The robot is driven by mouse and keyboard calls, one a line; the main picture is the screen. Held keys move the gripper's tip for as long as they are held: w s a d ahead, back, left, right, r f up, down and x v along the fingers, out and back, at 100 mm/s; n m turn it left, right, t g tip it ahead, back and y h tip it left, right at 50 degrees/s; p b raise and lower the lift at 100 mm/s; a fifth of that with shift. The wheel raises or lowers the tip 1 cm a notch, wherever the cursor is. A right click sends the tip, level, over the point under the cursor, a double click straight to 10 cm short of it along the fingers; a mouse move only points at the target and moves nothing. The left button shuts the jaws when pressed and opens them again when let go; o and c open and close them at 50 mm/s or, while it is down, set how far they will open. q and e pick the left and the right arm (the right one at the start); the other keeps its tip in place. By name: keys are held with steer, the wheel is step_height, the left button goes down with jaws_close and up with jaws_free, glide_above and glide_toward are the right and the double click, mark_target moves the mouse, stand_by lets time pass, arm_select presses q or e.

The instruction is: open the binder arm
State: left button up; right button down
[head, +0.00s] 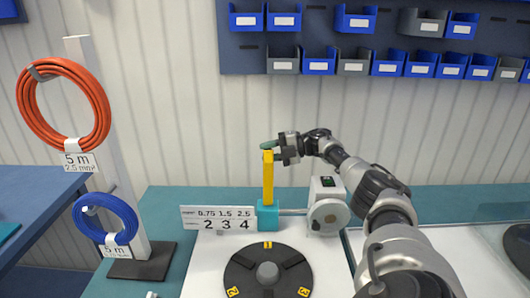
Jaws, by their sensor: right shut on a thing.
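The binder arm (268,180) is a yellow upright bar standing on a teal block (268,216) on the bench. My right gripper (272,148) is at the top of the bar and is shut on it. A dark green piece shows at the fingertips, at the bar's top end. The fingers partly hide the top of the bar. My left gripper is not in the head view.
A black numbered disc (245,264) lies in front of the bar. A white sign (218,218) stands left of it, and a grey machine (327,206) stands right. Orange (28,105) and blue (130,222) cable coils hang on a post at left.

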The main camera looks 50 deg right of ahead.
steer(key=c, duration=0.8)
jaws_free()
steer(key=shift+a, duration=0.1)
steer(key=shift+s+d, duration=0.25)
steer(key=b+v, duration=0.3)
steer(key=v, duration=0.7)
steer(key=shift+s+r, duration=0.1)
